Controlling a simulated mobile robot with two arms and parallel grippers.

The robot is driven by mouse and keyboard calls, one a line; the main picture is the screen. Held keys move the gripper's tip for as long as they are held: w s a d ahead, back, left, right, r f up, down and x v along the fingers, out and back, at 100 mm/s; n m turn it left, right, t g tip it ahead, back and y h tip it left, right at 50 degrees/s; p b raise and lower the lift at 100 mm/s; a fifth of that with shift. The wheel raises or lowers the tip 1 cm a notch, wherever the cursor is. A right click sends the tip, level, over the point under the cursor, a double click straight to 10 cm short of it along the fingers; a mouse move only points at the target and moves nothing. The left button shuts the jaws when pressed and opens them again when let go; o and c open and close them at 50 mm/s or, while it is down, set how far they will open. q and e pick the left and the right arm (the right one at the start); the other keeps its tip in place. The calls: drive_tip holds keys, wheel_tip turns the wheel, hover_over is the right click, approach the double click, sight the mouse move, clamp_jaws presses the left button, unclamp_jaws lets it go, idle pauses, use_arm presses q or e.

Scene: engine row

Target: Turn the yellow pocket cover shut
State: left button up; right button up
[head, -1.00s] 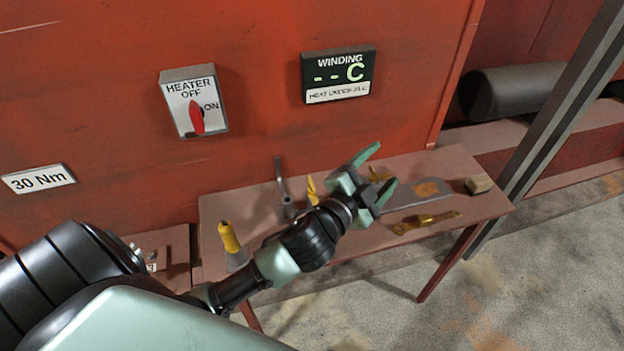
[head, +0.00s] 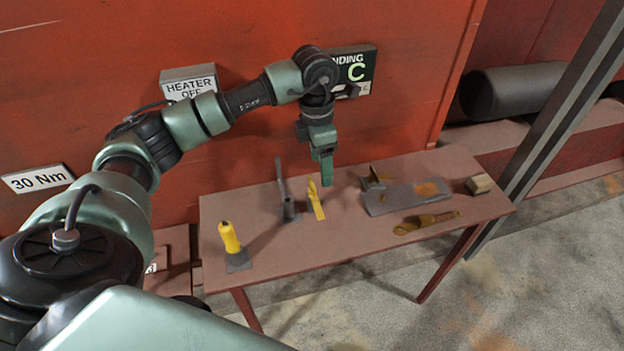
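My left gripper (head: 324,175) points down above the back of the red-brown table (head: 350,240), near its middle. It shows edge-on, so I cannot tell how far its fingers are apart. A narrow upright yellow piece (head: 315,200) stands on the table just below and left of the fingertips, seemingly apart from them. I cannot tell whether it is the yellow pocket cover; no pocket can be made out. A yellow-handled tool (head: 229,237) stands upright at the table's left end. My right gripper is not in view.
A grey upright holder (head: 284,195), a flat grey plate (head: 400,198), a brass tool (head: 426,222) and a small block (head: 479,184) are on the table. The red wall behind carries the heater switch box (head: 188,82) and winding display (head: 357,70), both partly covered by my arm.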

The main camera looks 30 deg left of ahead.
sight(312, 183)
use_arm(q)
drive_tip(key=shift+s+a+r+y, duration=0.1)
drive_tip(key=shift+a+r+y, duration=0.1)
drive_tip(key=shift+a, duration=0.35)
drive_tip(key=shift+s+a+r+y, duration=0.1)
drive_tip(key=shift+a+y, duration=0.1)
drive_tip(key=shift+a, duration=0.35)
drive_tip(key=shift+a+f, duration=0.15)
drive_tip(key=shift+f, duration=0.1)
wheel_tip(312, 183, down, 6)
drive_tip(key=shift+f+p, duration=0.1)
drive_tip(key=shift+p, duration=0.9)
drive_tip(key=shift+f, duration=0.55)
drive_tip(key=shift+c, duration=0.3)
clamp_jaws()
